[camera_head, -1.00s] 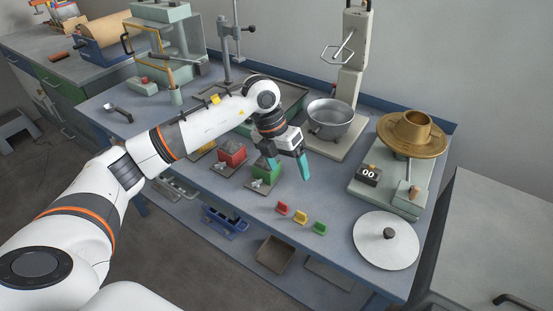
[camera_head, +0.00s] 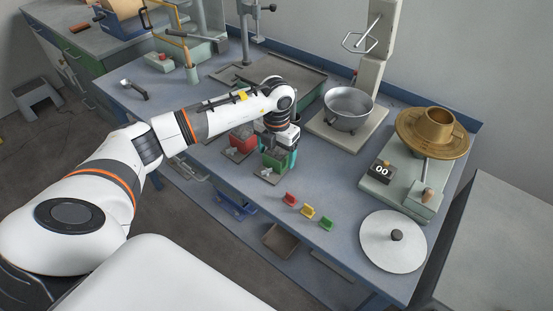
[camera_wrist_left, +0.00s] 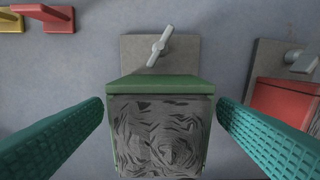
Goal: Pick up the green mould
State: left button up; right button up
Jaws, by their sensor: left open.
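The green mould (camera_head: 273,161), a green box filled with dark grey patterned material, stands on a small grey base plate with a clamp handle on the bench. My left gripper (camera_head: 283,152) is over it with teal fingers pointing down. In the left wrist view the green mould (camera_wrist_left: 160,88) lies between the two open fingers, with a gap on each side. The arm and gripper hide part of the mould in the head view. My right gripper is not in view.
A red mould (camera_head: 242,141) stands close beside the green one, to its left. Small red (camera_head: 290,199), yellow (camera_head: 308,211) and green (camera_head: 326,223) pieces lie in front. A metal bowl (camera_head: 349,107) and a white disc (camera_head: 391,240) are to the right.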

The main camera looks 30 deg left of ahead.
pick_arm(q)
jog(key=shift+f, duration=1.25)
jog(key=c, duration=1.4)
jog(key=shift+w+r, duration=0.15)
jog(key=shift+c, duration=1.2)
jog(key=shift+r, duration=0.1)
